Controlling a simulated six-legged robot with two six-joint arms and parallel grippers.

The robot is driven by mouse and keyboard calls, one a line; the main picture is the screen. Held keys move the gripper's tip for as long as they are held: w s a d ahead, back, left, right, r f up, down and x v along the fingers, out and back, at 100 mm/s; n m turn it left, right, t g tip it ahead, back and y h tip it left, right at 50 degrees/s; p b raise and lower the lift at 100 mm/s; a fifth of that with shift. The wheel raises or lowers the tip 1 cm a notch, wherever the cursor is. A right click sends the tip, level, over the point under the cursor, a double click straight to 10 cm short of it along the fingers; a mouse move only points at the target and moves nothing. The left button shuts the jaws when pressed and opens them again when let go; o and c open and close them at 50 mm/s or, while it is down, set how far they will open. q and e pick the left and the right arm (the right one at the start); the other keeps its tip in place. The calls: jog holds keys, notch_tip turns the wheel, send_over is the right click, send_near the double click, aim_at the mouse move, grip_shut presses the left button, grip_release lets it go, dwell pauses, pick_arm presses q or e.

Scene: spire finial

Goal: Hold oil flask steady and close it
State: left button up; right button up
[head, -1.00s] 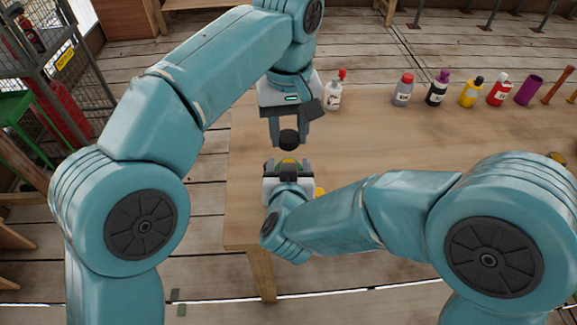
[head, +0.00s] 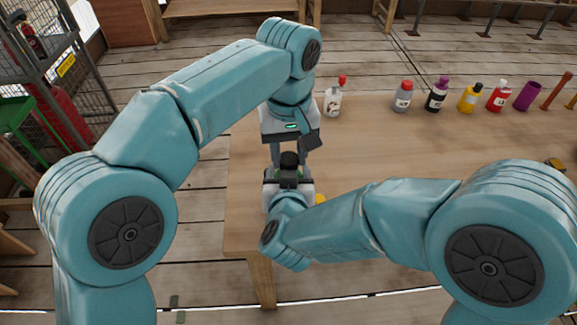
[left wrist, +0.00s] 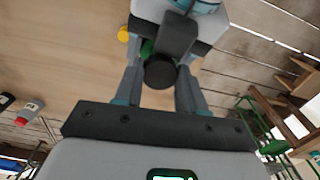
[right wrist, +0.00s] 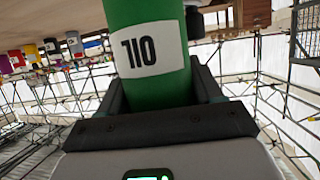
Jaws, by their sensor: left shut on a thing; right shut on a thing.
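The oil flask is green with a white label and shows large in the right wrist view (right wrist: 155,85). Its label reads OIL upside down. My right gripper (head: 289,180) is shut around the flask body and holds it at the table's left part. A black cap (head: 289,158) is between the fingers of my left gripper (head: 289,152), which is shut on it directly above the flask. The cap also shows in the left wrist view (left wrist: 160,72), with a sliver of green flask (left wrist: 147,48) beyond it. Whether cap and flask mouth touch is hidden.
The wooden table (head: 380,145) is clear in the middle. A white bottle with a red top (head: 332,100) stands behind my left gripper. Several bottles, including a grey one (head: 402,97) and a purple cylinder (head: 527,96), line the back right. A small yellow thing (head: 320,199) lies beside my right gripper.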

pick_arm(q)
jog(key=shift+f, duration=0.1)
jog(key=shift+f, duration=0.85)
jog(key=shift+f, duration=0.55)
jog(key=o, duration=1)
jog(key=shift+r, duration=2.3)
jog(key=o, duration=0.6)
jog(key=shift+c, duration=0.2)
